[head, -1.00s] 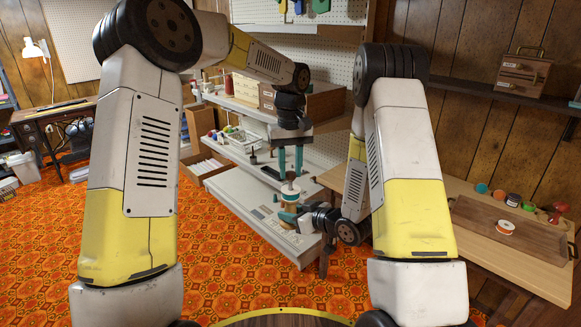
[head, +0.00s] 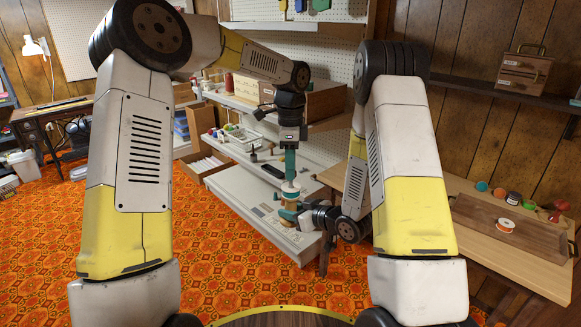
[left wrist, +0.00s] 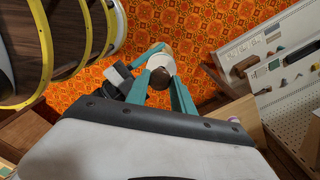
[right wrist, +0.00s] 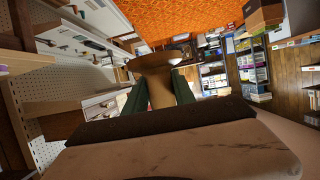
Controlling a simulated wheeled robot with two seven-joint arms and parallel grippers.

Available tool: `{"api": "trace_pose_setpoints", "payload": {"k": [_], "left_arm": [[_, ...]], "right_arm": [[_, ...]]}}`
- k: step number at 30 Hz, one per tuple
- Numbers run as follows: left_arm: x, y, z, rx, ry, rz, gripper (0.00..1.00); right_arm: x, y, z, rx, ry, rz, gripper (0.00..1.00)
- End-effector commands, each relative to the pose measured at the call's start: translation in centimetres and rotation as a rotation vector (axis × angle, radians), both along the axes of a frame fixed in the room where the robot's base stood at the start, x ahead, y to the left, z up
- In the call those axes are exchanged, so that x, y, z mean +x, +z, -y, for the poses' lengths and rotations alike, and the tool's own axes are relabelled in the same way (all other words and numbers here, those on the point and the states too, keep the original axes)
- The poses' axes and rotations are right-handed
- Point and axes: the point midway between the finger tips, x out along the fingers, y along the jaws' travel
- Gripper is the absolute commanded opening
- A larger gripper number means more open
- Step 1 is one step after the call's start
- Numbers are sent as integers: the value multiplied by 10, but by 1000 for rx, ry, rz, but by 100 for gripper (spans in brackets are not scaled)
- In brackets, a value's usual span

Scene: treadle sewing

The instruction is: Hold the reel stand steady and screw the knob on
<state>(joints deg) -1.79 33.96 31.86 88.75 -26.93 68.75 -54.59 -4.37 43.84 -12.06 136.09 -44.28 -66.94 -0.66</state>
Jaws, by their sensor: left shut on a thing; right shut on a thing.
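The reel stand (head: 289,205) is held upright in the air in front of the white shelf unit. It shows a pale band over a brown wooden body in the head view. My right gripper (head: 298,217) is shut on its wooden body, which also fills the middle of the right wrist view (right wrist: 160,88). My left gripper (head: 290,178) points straight down from above, shut at the top of the stand. In the left wrist view a small dark brown knob (left wrist: 160,78) sits between the left fingertips, over the stand's pale round top (left wrist: 162,63). Whether the knob's thread is engaged is hidden.
A white shelf unit (head: 240,205) with small tools stands behind the grippers. A wooden table at right carries a brown tray (head: 530,238), an orange-and-white spool (head: 505,226) and small pots. Open patterned floor (head: 215,285) lies at front left.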

Motion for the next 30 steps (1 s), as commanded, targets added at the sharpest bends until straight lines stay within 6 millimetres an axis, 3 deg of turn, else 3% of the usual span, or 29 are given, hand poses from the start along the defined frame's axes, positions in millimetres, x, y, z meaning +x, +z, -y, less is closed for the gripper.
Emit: {"api": "trace_pose_setpoints", "payload": {"k": [18,27,30], "left_arm": [[2,-1,1,-3,-1482,4,0],[-1,-6,3,-15,-2131,-5,0],[-4,-9,6,-25,-2259,-16,0]], "right_arm": [[-1,0,0,0,1,-1,0],[-1,-1,0,-1,1,-2,0],[0,0,0,-1,1,0,0]]}}
